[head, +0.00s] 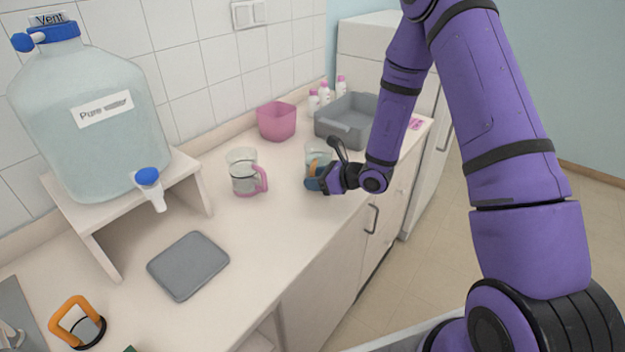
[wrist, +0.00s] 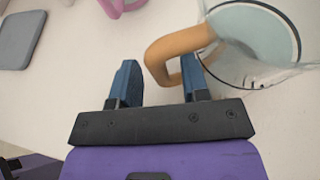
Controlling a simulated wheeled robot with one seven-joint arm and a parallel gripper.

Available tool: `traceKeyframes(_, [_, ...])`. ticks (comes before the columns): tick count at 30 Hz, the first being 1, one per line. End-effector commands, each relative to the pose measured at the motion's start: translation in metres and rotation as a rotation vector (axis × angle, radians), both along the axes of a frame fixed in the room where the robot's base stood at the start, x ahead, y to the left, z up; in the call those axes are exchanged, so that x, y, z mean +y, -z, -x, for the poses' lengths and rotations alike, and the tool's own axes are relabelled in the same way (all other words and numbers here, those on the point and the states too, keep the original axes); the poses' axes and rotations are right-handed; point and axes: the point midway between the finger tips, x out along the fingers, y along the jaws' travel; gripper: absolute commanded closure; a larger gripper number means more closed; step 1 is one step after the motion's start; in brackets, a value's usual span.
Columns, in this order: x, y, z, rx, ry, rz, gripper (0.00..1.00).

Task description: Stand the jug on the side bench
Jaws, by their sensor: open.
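A clear jug (head: 319,152) with an orange handle stands upright on the pale worktop (head: 270,228), partly hidden behind my gripper. In the wrist view the jug (wrist: 262,45) is at the upper right, and its orange handle (wrist: 180,43) reaches left. My gripper (head: 314,178) is at the near side of this jug. In the wrist view my gripper (wrist: 160,78) is open, with its blue fingers apart on either side of the handle's outer end. I cannot tell whether a finger touches it.
A pink-handled jug (head: 243,172) stands to the left. Behind are a pink tub (head: 277,121), a grey basin (head: 347,124) and white bottles (head: 325,94). A grey mat (head: 188,265), a large water container (head: 95,120) on a stand and an orange-handled item (head: 78,322) are left.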

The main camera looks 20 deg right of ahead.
Motion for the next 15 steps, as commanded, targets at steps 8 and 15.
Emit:
traceKeyframes(8, [-0.038, -0.021, 0.034, -0.001, 0.004, 0.001, 0.58])
traceKeyframes(15, [-0.064, -0.036, 0.059, -0.002, 0.003, 0.000, 0.58])
